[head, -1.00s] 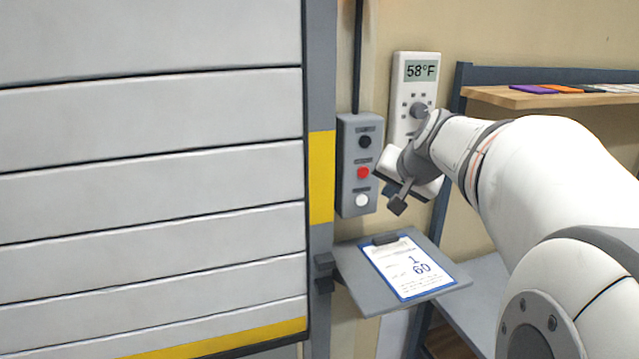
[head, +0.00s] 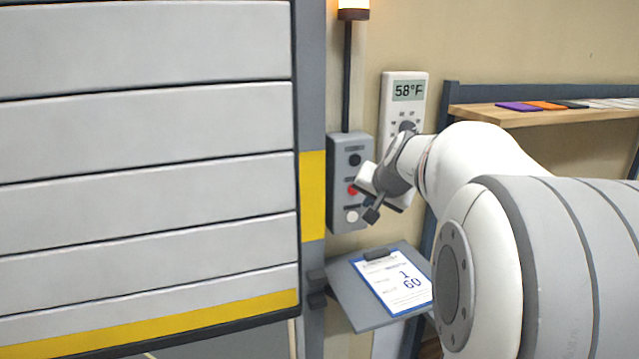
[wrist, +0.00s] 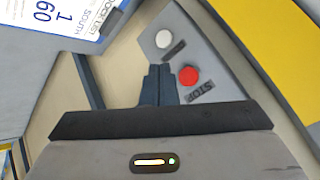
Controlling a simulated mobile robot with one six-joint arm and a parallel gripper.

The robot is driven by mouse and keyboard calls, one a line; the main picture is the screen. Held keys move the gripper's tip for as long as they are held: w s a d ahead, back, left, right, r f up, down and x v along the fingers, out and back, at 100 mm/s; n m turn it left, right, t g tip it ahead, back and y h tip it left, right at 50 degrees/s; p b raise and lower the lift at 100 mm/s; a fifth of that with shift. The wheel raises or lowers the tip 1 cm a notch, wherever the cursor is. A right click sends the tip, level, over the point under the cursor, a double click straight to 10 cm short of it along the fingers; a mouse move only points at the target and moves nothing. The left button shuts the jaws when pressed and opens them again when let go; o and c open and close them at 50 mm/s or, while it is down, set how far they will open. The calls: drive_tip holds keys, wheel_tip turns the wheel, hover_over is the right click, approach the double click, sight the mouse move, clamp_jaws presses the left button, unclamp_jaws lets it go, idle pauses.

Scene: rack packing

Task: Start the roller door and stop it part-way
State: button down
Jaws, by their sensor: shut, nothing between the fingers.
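The roller door (head: 150,130) has pale slats and a yellow bottom edge (head: 150,328), with a gap below it. The grey button box (head: 340,212) hangs right of the door post. It carries a black button (head: 354,160), a red button (head: 351,190) and a white button (head: 352,216). My gripper (head: 371,214) is shut and empty, just right of the box's lower buttons. In the wrist view the shut fingertips (wrist: 160,72) lie beside the red button (wrist: 188,76), labelled STOP, with the white button (wrist: 162,39) beyond them. I cannot tell whether they touch anything.
A lit lamp (head: 353,8) stands above the box. A clipboard (head: 398,282) lies on a small grey shelf (head: 350,302) below. A wooden shelf (head: 500,115) is at the right.

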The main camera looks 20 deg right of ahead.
drive_tip(key=shift+w+a+p, duration=0.15)
drive_tip(key=shift+w+p, duration=0.3)
drive_tip(key=shift+w, duration=1.6)
idle(0.5)
drive_tip(key=shift+w, duration=0.7)
idle(0.5)
drive_tip(key=shift+s, duration=0.1)
drive_tip(key=shift+s+b, duration=0.45)
drive_tip(key=shift+s, duration=0.25)
drive_tip(key=shift+s, duration=0.1)
